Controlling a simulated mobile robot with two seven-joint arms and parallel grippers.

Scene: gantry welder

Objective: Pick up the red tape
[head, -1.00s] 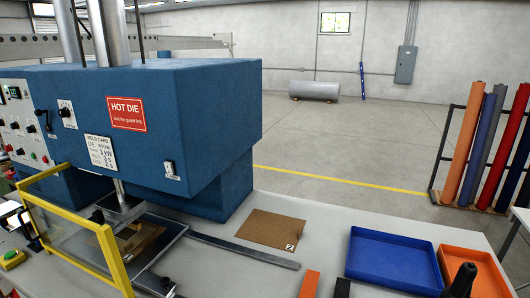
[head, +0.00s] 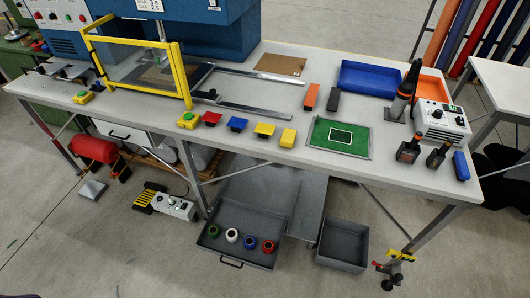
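The red tape (head: 268,246) is a small roll at the right end of a row of rolls in an open grey tray (head: 211,240) low down beneath the workbench. A blue roll (head: 250,241) is just left of it, then a white roll (head: 232,235) and a green roll (head: 213,231). The red roll appears to lie flat with its hole upward, apart from the blue one. Neither of my grippers shows in the head view.
The workbench (head: 290,180) stands above the tray, its legs on both sides. An empty grey bin (head: 343,245) is right of the tray. A foot pedal (head: 178,207) and a red cylinder (head: 95,149) are to the left. The floor in front is clear.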

